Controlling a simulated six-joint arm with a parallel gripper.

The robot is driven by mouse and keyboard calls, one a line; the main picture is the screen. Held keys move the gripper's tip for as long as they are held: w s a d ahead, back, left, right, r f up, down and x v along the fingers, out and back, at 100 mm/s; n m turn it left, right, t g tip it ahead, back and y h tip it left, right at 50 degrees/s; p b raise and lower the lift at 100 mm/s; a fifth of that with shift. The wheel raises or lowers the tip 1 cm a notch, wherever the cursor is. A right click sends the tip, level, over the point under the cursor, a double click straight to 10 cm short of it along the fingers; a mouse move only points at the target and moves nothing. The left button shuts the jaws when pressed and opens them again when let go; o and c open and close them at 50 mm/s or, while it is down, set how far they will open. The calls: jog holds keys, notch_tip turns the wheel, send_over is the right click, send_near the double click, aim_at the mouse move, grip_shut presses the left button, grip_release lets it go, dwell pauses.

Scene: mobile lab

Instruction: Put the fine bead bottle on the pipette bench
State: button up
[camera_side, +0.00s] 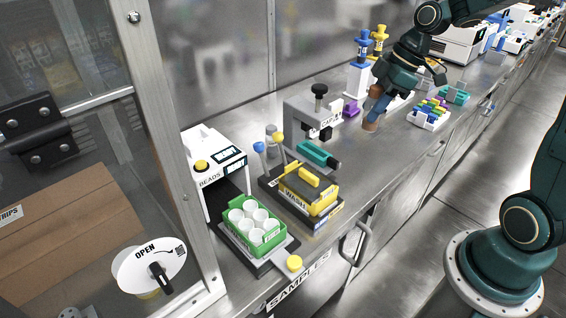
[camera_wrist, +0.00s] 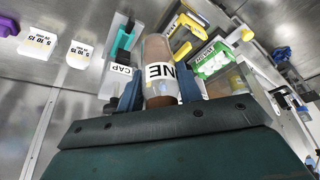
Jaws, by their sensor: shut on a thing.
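My gripper (camera_side: 378,97) is over the steel bench in the side view, at the end of the arm reaching in from the upper right. It is shut on the fine bead bottle (camera_side: 371,121), whose brown lower end shows below the fingers. In the wrist view the bottle (camera_wrist: 161,70) is between the two blue fingers of my gripper (camera_wrist: 160,92), with brown contents and a white label reading "NE". I cannot tell whether its base touches the bench. Blue and yellow upright tools (camera_side: 363,50), possibly pipettes, stand behind my gripper. No sign names the pipette bench.
A colourful rack (camera_side: 430,113) and a teal block (camera_side: 454,96) lie right of the bottle. A grey press-like device (camera_side: 303,122), a yellow wash box (camera_side: 308,190), a green rack of white-capped vials (camera_side: 254,228) and a white beads machine (camera_side: 214,165) stand left. Bare bench shows around the bottle.

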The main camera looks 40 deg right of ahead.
jog(key=shift+f, duration=0.1)
notch_tip(320, 180, down, 16)
dwell(0.7)
jog(key=shift+f, duration=1.9)
jog(key=shift+f, duration=0.1)
jog(key=o, duration=1)
jog(key=shift+v, duration=6.1)
